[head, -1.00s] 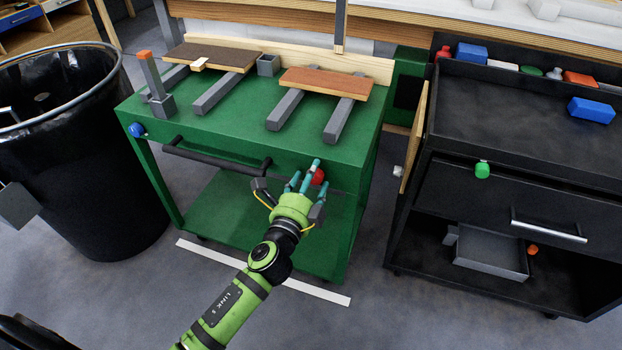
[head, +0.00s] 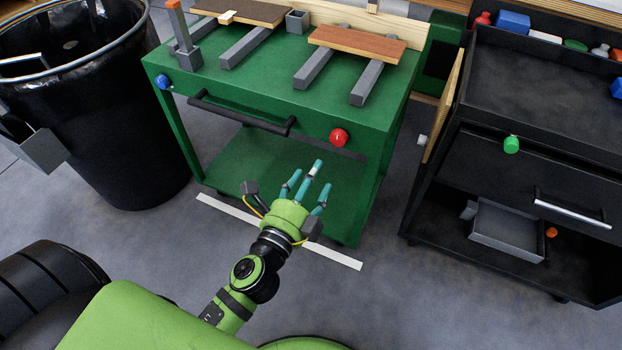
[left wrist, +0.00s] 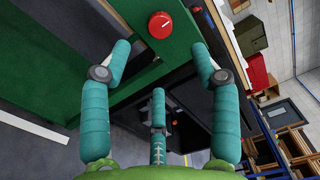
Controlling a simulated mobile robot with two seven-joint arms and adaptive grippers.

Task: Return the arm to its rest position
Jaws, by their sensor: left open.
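My left gripper (head: 305,187) has a green palm and teal fingers. It is open and empty, in front of the green cart (head: 280,105) and below its top. In the left wrist view its fingers (left wrist: 160,80) are spread with nothing between them. The red knob (head: 339,138) is on the cart's front, above and apart from the fingertips. It also shows in the left wrist view (left wrist: 160,25). My right gripper is not in view.
A black bin (head: 90,130) stands left of the cart. A dark drawer cart (head: 520,150) with several small items stands at the right. Two boards (head: 355,44) rest on grey bars on the green cart. Grey floor in front is clear, with a white strip (head: 280,232).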

